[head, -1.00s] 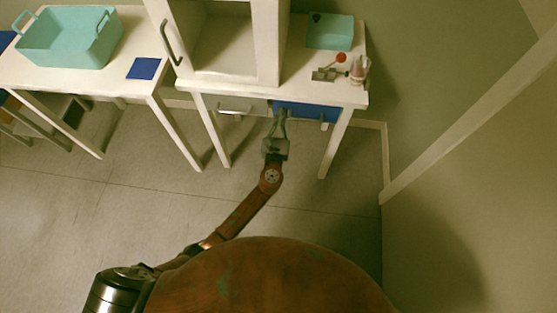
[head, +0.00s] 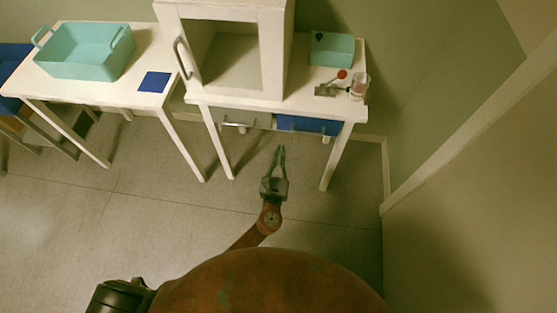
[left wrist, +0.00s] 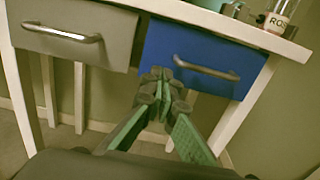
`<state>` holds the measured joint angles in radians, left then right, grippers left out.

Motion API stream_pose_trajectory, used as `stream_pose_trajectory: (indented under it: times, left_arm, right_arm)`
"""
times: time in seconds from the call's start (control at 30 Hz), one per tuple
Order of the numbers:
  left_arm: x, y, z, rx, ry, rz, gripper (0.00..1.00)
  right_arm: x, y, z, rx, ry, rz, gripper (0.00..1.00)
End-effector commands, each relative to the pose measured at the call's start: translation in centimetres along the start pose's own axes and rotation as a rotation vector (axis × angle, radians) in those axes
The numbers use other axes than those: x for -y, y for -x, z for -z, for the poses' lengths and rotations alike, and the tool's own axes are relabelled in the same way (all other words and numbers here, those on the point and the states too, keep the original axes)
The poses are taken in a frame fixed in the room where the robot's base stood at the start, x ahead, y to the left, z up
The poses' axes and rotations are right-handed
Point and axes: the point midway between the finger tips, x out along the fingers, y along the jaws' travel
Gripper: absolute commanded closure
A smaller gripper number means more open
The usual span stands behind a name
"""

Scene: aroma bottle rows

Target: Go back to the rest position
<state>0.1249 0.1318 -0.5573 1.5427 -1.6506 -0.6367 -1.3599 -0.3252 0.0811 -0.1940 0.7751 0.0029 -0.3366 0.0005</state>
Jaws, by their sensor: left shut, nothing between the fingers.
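My left gripper (head: 281,152) is shut and empty. In the head view it is over the floor in front of the table with drawers, apart from it. In the left wrist view its fingertips (left wrist: 163,84) meet and overlap the lower left part of the blue drawer (left wrist: 200,62) in the picture. The blue drawer also shows in the head view (head: 309,125) and looks closed or nearly so. The grey drawer (left wrist: 75,38) beside it looks closed. My right gripper is not in view.
A white cabinet (head: 272,50) stands on the table, with a teal box (head: 332,50) and a small bottle (head: 359,86) to its right. A teal basket (head: 85,65) and a blue mat (head: 155,82) are on the left table. A wall bounds the right side. Open floor lies around the gripper.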

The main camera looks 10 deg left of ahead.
Motion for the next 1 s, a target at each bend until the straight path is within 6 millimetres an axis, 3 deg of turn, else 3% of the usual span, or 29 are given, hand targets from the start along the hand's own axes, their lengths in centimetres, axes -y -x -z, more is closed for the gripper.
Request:
stream_pose_trajectory:
  times: [0.2, 0.53, 0.63, 0.77, 0.83, 1.0]
  left_arm:
    - [0.0, 2.5, 0.0, 0.0, 0.001, 0.0, 1.0]
    - [-0.1, 2.9, 0.2, -0.004, 0.004, -0.001, 1.0]
    - [-0.8, 2.9, 1.7, -0.044, 0.042, -0.009, 1.0]
    - [-3.4, 3.3, 7.0, -0.183, 0.189, -0.055, 1.0]
    - [-5.4, 4.2, 11.2, -0.285, 0.31, -0.103, 1.0]
    - [-10.5, 8.6, 21.3, -0.508, 0.635, -0.28, 1.0]
  right_arm:
    - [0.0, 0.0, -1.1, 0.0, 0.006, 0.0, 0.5]
    - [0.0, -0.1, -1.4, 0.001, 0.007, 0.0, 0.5]
    - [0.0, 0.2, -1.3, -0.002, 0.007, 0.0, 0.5]
    - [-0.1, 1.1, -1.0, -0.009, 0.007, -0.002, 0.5]
    - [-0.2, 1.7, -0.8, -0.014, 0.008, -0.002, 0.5]
    - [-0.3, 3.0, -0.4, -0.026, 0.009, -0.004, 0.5]
